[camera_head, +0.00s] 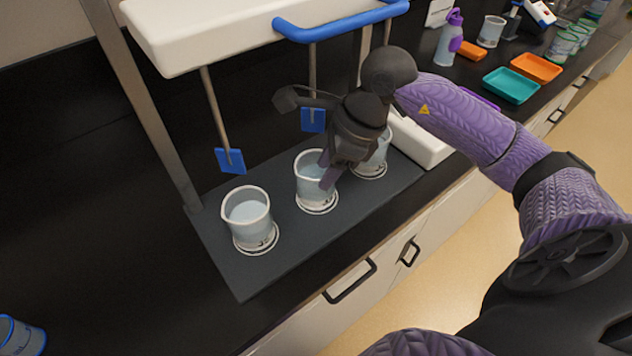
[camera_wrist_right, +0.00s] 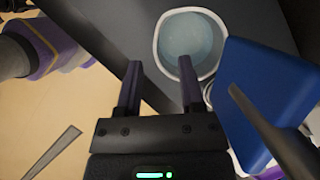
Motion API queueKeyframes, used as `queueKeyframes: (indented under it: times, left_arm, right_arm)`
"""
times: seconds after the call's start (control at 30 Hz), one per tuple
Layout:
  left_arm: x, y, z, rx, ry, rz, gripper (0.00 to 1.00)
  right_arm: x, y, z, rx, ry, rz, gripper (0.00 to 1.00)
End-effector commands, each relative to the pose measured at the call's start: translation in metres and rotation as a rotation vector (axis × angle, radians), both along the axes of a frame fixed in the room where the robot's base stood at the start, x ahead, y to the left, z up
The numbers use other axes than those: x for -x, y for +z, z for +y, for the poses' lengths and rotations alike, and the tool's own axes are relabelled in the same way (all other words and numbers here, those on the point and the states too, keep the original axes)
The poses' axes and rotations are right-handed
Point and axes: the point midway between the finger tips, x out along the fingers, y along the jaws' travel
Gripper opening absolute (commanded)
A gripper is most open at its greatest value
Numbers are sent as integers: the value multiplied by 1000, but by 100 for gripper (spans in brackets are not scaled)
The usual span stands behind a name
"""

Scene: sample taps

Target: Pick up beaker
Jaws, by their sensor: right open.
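Three clear beakers of pale liquid stand in a row on a dark mat (camera_head: 225,255): a left one (camera_head: 248,222), a middle one (camera_head: 308,190) and a right one (camera_head: 373,163), partly hidden by my arm. My right gripper (camera_head: 329,172) is at the middle beaker, its fingers overlapping that beaker's right side. In the right wrist view, my right gripper (camera_wrist_right: 160,84) is open, with a beaker (camera_wrist_right: 188,32) beyond the fingertips. One finger overlaps the beaker's rim; I cannot tell whether it touches. Nothing is held. My left gripper is not in view.
Blue paddles on rods hang behind the beakers, one at left (camera_head: 230,160) and one at centre (camera_head: 313,120). A paddle (camera_wrist_right: 262,95) is close beside the right gripper. A teal tray (camera_head: 511,85) and an orange tray (camera_head: 536,68) lie at the far right.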

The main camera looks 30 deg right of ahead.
Motion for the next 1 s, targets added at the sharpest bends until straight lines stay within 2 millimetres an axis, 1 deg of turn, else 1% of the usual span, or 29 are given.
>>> queueKeyframes:
  times: [0.03, 0.1, 0.2, 0.43, 0.47, 0.5, 0.57, 0.6, 0.67, 0.7, 1.0]
  left_arm:
    - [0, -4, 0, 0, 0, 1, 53]
    - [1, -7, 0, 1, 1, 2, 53]
    - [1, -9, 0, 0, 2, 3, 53]
    - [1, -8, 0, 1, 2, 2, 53]
    - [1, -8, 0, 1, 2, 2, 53]
    - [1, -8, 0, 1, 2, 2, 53]
    - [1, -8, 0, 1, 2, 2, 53]
    - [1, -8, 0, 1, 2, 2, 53]
    - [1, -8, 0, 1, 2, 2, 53]
    - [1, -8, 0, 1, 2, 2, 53]
    - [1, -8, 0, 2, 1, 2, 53]
  right_arm:
    - [-1, -12, 4, -3, 1, 5, 49]
    - [-4, -26, 9, -4, 1, 3, 49]
    - [-7, -38, 13, -1, 1, 2, 49]
    - [-8, -40, 14, 0, 0, 1, 49]
    - [-8, -40, 14, 0, 0, 1, 44]
    - [-8, -40, 13, 0, 0, 1, 36]
    - [-8, -39, 13, 0, 0, 1, 23]
    - [-8, -39, 13, 0, 0, 1, 15]
    - [-8, -39, 13, 0, 0, 1, 2]
    - [-8, -39, 13, 0, 0, 1, 0]
    - [-8, -39, 13, 0, 0, 1, 0]
